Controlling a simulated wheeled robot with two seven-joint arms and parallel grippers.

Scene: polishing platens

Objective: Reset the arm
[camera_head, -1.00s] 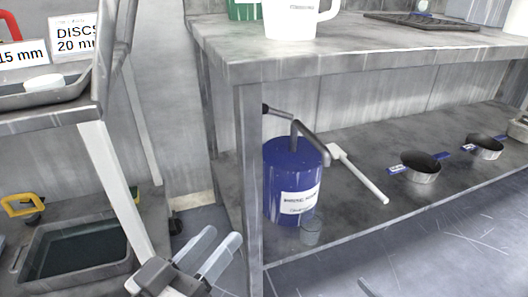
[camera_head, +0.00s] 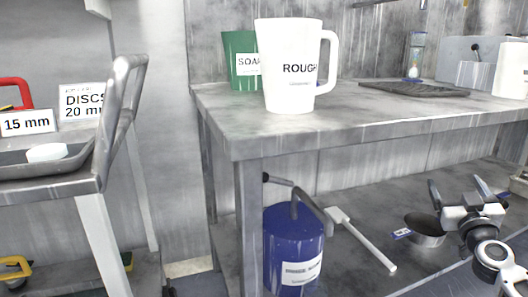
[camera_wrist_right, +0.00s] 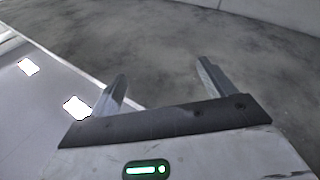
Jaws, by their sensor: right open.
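My right gripper (camera_head: 459,192) is open and empty at the lower right of the head view. It is in front of the lower shelf, with its fingers pointing up and apart. In the right wrist view its two fingers (camera_wrist_right: 162,82) are spread with only grey surface beyond them. My left gripper is not in the head view now.
A white ROUGH jug (camera_head: 289,70) and a green SOAP container (camera_head: 241,62) stand on the metal bench (camera_head: 240,122). A cart (camera_head: 60,185) stands left.

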